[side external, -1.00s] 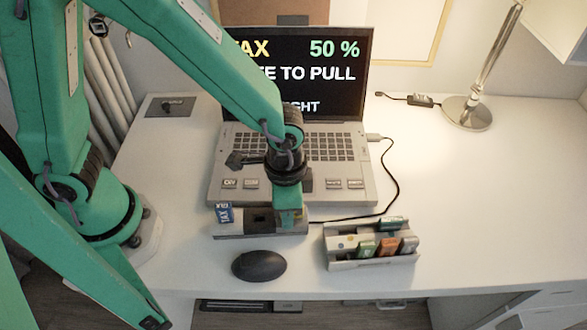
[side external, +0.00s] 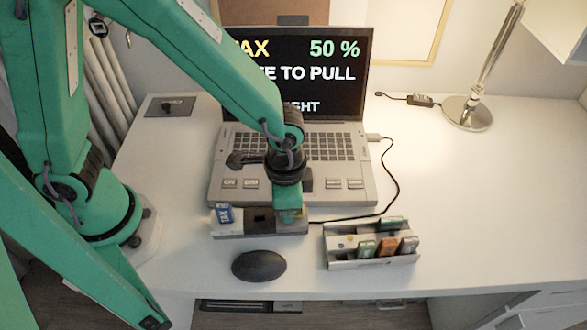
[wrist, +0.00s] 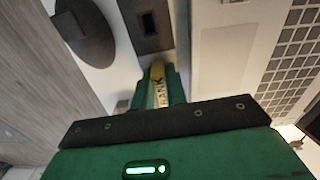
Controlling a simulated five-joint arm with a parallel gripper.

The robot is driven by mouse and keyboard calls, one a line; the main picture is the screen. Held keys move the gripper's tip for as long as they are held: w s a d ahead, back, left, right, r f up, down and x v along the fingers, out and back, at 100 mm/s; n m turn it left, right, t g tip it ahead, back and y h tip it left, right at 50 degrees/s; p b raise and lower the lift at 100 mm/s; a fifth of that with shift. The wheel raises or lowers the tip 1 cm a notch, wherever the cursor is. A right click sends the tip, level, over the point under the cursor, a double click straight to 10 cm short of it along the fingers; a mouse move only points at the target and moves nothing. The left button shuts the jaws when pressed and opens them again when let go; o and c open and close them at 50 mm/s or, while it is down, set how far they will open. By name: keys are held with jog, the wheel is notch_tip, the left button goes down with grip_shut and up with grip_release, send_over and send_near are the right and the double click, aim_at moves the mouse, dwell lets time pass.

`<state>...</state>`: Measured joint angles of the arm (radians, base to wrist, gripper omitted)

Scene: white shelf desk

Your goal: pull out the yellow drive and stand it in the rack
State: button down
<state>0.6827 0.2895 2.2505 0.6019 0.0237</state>
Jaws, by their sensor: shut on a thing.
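The yellow drive (wrist: 159,84) carries the letters BANK and sits between my fingers in the wrist view. My gripper (wrist: 158,92) is shut on it; in the side view my gripper (side external: 290,214) is low over the right end of the grey dock (side external: 236,234). The fingers mostly hide the drive there, and I cannot tell whether its lower end is still in a slot. The grey rack (side external: 345,266) is right of the dock, holding green (side external: 367,249), orange (side external: 388,247) and grey drives.
A laptop (side external: 350,185) stands behind the dock; its screen partly shows TAX 50 % and TO PULL. A black mouse (side external: 259,265) lies in front of the dock. A cable (side external: 394,180) curves from the laptop between dock and rack. The desk right of the rack is clear.

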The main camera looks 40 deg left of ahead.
jog(key=shift+r, duration=0.1)
jog(key=shift+r, duration=0.7)
jog(key=r, duration=0.3)
jog(key=shift+s+d, duration=0.2)
jog(key=shift+s, duration=0.15)
jog(key=s+d+r, duration=0.3)
jog(key=s+r, duration=0.3)
jog(key=s, duration=0.4)
jog(key=shift+s+d+r, duration=0.15)
jog(key=shift+d+r, duration=0.05)
jog(key=shift+d, duration=0.1)
jog(key=shift+r, duration=0.25)
jog(key=shift+r, duration=1.4)
jog(key=shift+r, duration=0.85)
